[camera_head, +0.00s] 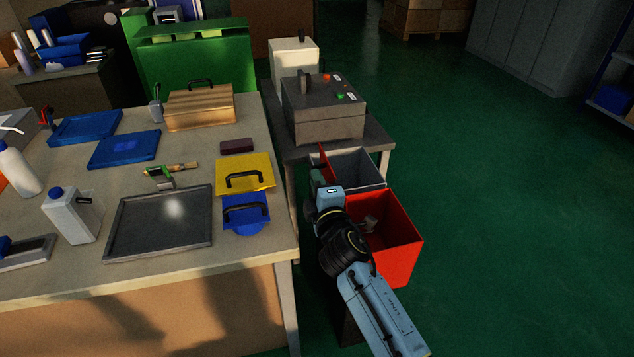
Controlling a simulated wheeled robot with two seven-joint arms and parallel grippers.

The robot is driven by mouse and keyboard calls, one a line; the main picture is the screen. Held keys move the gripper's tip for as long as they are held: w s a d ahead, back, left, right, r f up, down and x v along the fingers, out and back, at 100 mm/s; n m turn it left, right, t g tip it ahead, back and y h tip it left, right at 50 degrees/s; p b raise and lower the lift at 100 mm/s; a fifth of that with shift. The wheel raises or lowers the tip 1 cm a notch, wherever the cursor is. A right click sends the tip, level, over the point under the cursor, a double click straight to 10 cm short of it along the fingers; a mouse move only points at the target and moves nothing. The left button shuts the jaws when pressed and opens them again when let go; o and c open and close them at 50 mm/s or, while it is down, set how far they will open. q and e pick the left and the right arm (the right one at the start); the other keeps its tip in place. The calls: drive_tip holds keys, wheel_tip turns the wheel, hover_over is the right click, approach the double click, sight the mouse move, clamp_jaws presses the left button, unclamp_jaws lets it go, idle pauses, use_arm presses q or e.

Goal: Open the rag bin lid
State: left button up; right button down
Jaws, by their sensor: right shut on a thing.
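The red rag bin (402,262) stands on the floor to the right of the bench, and I can see into its open top. Something small and pale, perhaps a rag, lies inside. A thin red panel (323,153), which looks like the bin's lid seen nearly edge-on, stands raised at the bin's left side. My right gripper (317,180) is at this panel and shut on it, most likely at its handle; my wrist hides the exact grip and the hinge. My left gripper is not in view.
A grey open bin (355,168) stands just behind the red one. The workbench (180,277) is close on the left, with a yellow lid (246,174) and a blue lid (245,214) near its right edge. A grey machine (325,112) stands behind. Green floor at right is clear.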

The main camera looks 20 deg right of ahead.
drive_tip(key=shift+f, duration=0.15)
drive_tip(key=c, duration=1.5)
unclamp_jaws()
drive_tip(key=shift+s, duration=0.1)
